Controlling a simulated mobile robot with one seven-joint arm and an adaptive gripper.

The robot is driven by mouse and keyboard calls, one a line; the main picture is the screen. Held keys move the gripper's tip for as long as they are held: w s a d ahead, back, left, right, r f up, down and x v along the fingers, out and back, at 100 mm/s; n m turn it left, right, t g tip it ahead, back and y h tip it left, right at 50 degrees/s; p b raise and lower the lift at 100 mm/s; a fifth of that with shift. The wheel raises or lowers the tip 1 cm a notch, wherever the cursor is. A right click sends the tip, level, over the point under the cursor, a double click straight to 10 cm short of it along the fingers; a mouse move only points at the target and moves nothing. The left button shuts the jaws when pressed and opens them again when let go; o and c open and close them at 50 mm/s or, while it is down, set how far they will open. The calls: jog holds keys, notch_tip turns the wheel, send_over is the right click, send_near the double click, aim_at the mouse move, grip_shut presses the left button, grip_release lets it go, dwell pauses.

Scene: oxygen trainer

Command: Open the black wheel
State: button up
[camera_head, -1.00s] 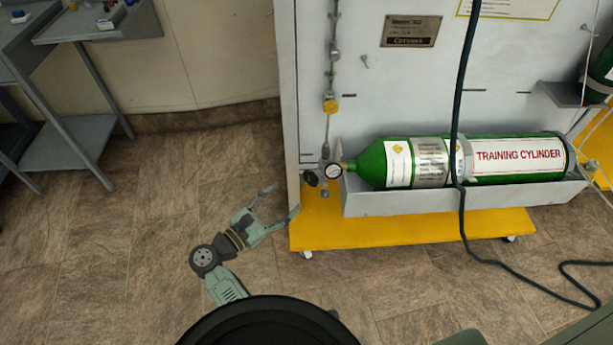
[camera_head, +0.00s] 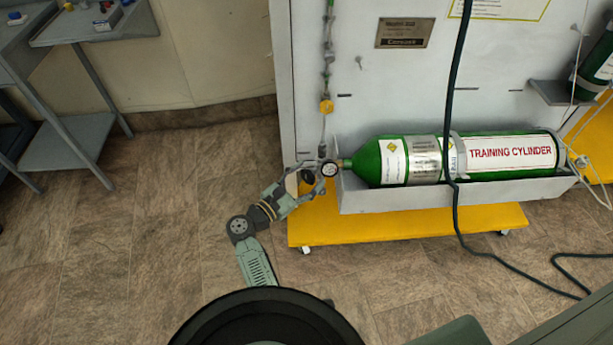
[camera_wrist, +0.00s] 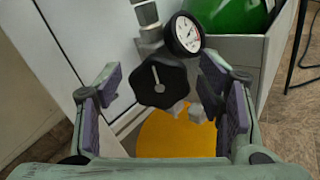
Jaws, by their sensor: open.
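The black wheel (camera_wrist: 161,82) is a lobed knob with a pale line on its face, below a round gauge (camera_wrist: 184,33). In the wrist view it lies between the two purple-padded fingers of my gripper (camera_wrist: 165,98), which is open around it. A gap shows on both sides, so neither finger visibly touches it. In the head view my gripper (camera_head: 309,184) is at the left end of the green training cylinder (camera_head: 372,162), by the gauge (camera_head: 329,169). There the wheel is mostly hidden by the fingers.
The cylinder lies in a grey tray (camera_head: 400,199) on a white panel (camera_head: 400,90) above a yellow wheeled base (camera_head: 420,226). A dark hose (camera_head: 452,120) hangs in front of the cylinder. A grey table (camera_head: 70,145) stands at the left. The floor between is clear.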

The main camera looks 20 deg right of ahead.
jog(key=shift+c, duration=0.4)
jog(key=c, duration=1.1)
